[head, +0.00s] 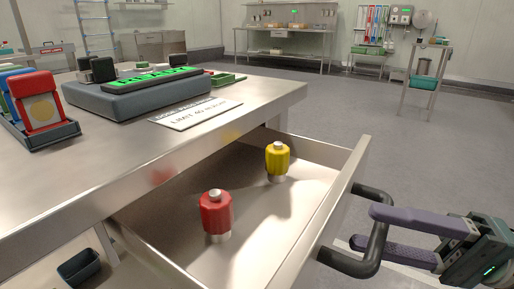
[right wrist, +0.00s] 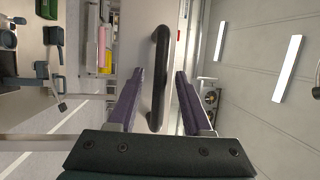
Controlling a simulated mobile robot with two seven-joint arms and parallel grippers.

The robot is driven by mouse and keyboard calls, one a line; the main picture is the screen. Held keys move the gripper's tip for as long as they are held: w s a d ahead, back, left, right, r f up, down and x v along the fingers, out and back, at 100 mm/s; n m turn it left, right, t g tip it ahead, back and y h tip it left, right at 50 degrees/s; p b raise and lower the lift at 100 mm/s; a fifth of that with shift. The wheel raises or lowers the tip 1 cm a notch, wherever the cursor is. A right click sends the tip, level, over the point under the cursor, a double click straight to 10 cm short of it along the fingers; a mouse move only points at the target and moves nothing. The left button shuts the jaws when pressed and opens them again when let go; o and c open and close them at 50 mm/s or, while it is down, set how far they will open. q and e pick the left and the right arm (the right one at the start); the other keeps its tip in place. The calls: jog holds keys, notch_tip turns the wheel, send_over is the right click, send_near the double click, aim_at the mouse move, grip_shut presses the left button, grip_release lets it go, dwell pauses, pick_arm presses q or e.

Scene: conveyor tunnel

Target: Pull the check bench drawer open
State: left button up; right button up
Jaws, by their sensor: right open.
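The check bench drawer (head: 268,218) stands pulled well out from the steel check bench (head: 262,97) in the head view. Its dark bar handle (head: 372,255) is on the front panel. My right gripper (head: 364,227) is open at the handle, its two purple fingers on either side of the bar. The right wrist view shows the handle (right wrist: 157,100) between the fingers, with gaps visible on both sides. Inside the drawer stand a red knobbed piece (head: 215,210) and a yellow one (head: 277,160), both upright. My left gripper is not in view.
On the bench top are a dark scale-like unit (head: 140,97) with a green display, a white limit sign (head: 196,115) and a rack of coloured cards (head: 38,105). A small stand (head: 425,80) is at back right. The floor beyond the drawer is clear.

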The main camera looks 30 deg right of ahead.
jog(key=b+v, duration=0.2)
jog(key=v, duration=0.7)
jog(key=shift+d, duration=0.15)
jog(key=shift+s, duration=0.1)
